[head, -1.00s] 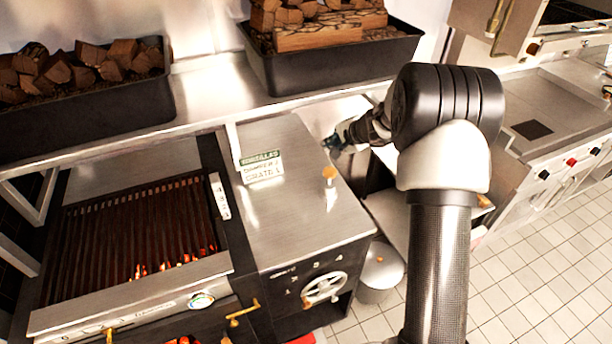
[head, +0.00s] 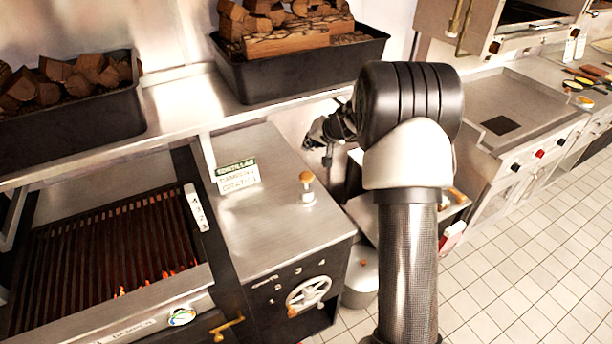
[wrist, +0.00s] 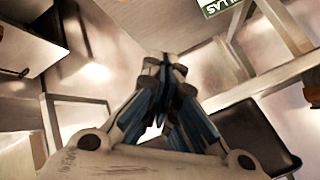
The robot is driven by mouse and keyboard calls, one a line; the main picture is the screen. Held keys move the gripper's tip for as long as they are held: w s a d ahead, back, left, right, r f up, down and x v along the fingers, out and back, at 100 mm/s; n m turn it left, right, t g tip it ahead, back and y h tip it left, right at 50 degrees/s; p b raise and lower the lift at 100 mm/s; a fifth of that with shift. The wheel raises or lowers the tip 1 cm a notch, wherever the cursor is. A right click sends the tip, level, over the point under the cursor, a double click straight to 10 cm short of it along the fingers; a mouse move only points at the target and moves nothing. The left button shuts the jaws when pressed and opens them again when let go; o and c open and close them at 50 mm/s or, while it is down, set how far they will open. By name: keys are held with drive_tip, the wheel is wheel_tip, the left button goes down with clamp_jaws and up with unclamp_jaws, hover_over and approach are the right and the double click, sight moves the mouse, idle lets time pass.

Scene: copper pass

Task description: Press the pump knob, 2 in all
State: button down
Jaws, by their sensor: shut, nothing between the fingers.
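The pump knob (head: 306,177) is a small orange-brown cap on a short pale metal post. It stands upright on the steel top of the counter unit (head: 270,225), near its right side, in the head view. My gripper (head: 309,144) is behind and slightly above the knob in the picture, apart from it, at the counter's back right edge. In the wrist view my gripper (wrist: 164,60) has its fingertips together with nothing between them. The knob does not show in the wrist view.
A green and white sign (head: 237,176) stands on the counter. A grill (head: 110,245) with glowing embers lies left. A black bin of firewood (head: 300,75) sits on the shelf behind. A handwheel (head: 308,293) is on the counter front. Tiled floor at right is clear.

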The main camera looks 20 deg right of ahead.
drive_tip(key=b, duration=0.6)
hover_over(308, 173)
drive_tip(key=f, duration=0.7)
drive_tip(key=shift+s+f, duration=0.25)
drive_tip(key=shift+f, duration=0.15)
drive_tip(key=shift+f+b, duration=0.35)
drive_tip(key=shift+b, duration=0.1)
drive_tip(key=shift+s+f+b, duration=0.1)
drive_tip(key=shift+f+b, duration=2.05)
drive_tip(key=shift+b, duration=0.75)
idle(1.5)
drive_tip(key=shift+r, duration=0.1)
drive_tip(key=shift+r+p, duration=1.2)
drive_tip(key=shift+r, duration=0.85)
